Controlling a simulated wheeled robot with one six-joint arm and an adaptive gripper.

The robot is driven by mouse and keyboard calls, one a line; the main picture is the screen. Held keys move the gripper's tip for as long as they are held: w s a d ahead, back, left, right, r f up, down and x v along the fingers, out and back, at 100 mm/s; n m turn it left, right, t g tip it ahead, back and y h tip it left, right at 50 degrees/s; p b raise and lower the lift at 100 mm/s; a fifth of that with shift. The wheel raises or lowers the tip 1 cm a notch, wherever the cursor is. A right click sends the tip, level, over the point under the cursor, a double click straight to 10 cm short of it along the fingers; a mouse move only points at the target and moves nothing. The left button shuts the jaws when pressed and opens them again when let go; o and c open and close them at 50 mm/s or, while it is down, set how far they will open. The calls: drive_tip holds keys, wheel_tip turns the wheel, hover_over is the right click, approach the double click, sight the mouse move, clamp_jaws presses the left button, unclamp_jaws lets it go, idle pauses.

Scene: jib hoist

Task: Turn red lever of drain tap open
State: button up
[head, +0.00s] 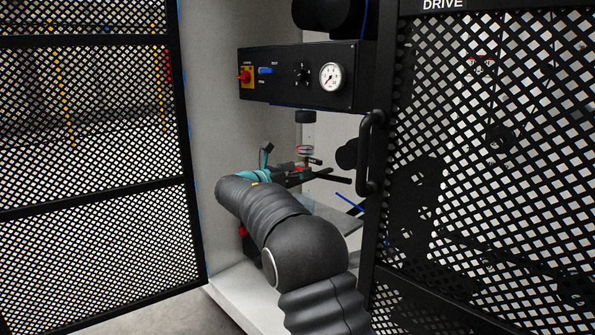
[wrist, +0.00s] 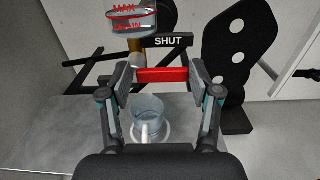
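The red lever (wrist: 162,75) of the drain tap lies crosswise in the wrist view, beside the brass tap body (wrist: 135,58). My gripper (wrist: 163,80) is open, with one finger on each side of the lever. A small gap shows at each end of the lever, and I cannot tell if either finger touches it. Above the tap hangs a clear bowl (wrist: 131,22) with red MAX and DRAIN markings. A black SHUT label (wrist: 168,41) stands just behind the lever. In the head view my gripper (head: 297,174) is at the tap, which is largely hidden.
A clear cup (wrist: 148,117) stands below, between my fingers in view. A black control panel (head: 300,76) with a gauge is above my arm. A mesh door with a black handle (head: 370,152) is close on the right; a mesh panel (head: 95,150) is on the left.

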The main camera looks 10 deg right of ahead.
drive_tip(key=shift+d+r, duration=0.1)
drive_tip(key=c, duration=0.4)
drive_tip(key=shift+c, duration=0.2)
drive_tip(key=m+b, duration=0.1)
drive_tip(key=m, duration=0.1)
drive_tip(key=f+m+b, duration=0.1)
drive_tip(key=b, duration=0.1)
drive_tip(key=shift+d+f+m, duration=0.1)
drive_tip(key=shift+f+m, duration=0.05)
drive_tip(key=shift+m, duration=0.25)
drive_tip(key=shift+o, duration=0.2)
drive_tip(key=m+b, duration=0.2)
drive_tip(key=f+m+b, duration=0.1)
drive_tip(key=m, duration=0.1)
drive_tip(key=shift+w+f+b, duration=0.1)
drive_tip(key=shift+b, duration=0.25)
drive_tip(key=shift+w+a+f+m+b, duration=0.25)
drive_tip(key=shift+m+b, duration=0.65)
drive_tip(key=shift+m, duration=0.8)
drive_tip(key=shift+w+a+f+m+b, duration=0.25)
drive_tip(key=shift+m+b, duration=0.6)
drive_tip(key=shift+m, duration=0.85)
drive_tip(key=shift+w+a+f+m+b, duration=0.3)
drive_tip(key=shift+m+b, duration=0.6)
drive_tip(key=shift+m, duration=0.8)
drive_tip(key=shift+w+r, duration=0.1)
drive_tip(key=shift+r, duration=0.05)
